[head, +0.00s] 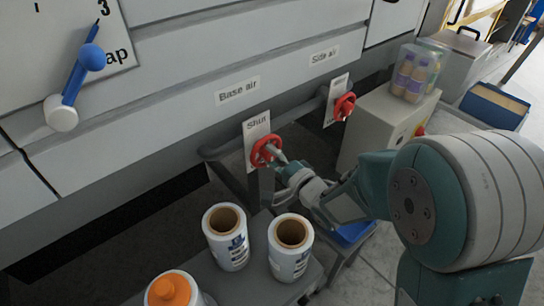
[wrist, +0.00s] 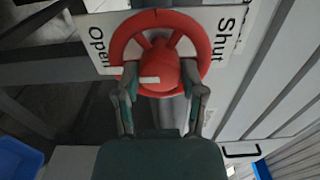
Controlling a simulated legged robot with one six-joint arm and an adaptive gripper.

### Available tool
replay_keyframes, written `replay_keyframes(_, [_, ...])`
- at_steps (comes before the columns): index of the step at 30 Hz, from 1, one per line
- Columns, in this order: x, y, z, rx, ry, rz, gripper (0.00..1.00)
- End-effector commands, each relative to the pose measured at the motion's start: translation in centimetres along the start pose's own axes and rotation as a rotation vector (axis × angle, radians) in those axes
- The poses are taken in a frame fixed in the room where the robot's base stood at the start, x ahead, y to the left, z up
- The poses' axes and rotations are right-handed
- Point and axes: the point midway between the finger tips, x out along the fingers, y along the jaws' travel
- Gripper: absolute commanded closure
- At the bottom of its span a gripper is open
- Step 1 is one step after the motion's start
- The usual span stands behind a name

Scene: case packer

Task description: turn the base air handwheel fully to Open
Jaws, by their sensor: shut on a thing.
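The base air handwheel (head: 266,151) is a red wheel in front of a white plate, below the "Base air" label (head: 237,91). In the wrist view the handwheel (wrist: 160,25) fills the top middle, with "Open" (wrist: 98,45) on the plate at its left and "Shut" (wrist: 222,38) at its right. A pale bar shows on its hub. My gripper (wrist: 160,88) is shut on the handwheel, one finger on each side of the lower hub. In the head view my gripper (head: 280,163) reaches it from the right. The fingertips are partly hidden there.
A second red handwheel (head: 344,106) sits to the right under "Side air". Two label rolls (head: 226,250) (head: 290,262) and an orange-capped container (head: 172,290) stand in front below. A pale control box (head: 380,125) and a clear bin of bottles (head: 412,80) stand at right.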

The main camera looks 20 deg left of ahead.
Motion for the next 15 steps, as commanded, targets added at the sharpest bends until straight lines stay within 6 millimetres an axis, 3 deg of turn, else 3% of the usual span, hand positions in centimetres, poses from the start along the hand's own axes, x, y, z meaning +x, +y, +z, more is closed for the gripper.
replay_keyframes(2, [-0.10, 0.35, -0.27, 0.005, 0.009, 0.010, 0.95])
replay_keyframes(3, [-0.10, 0.36, -0.27, 0.005, 0.009, 0.010, 0.29])
replay_keyframes(4, [-0.10, 0.36, -0.26, 0.005, 0.009, 0.010, 0.16])
replay_keyframes(15, [-0.13, 0.12, -0.11, 0.002, 0.003, 0.004, 0.13])
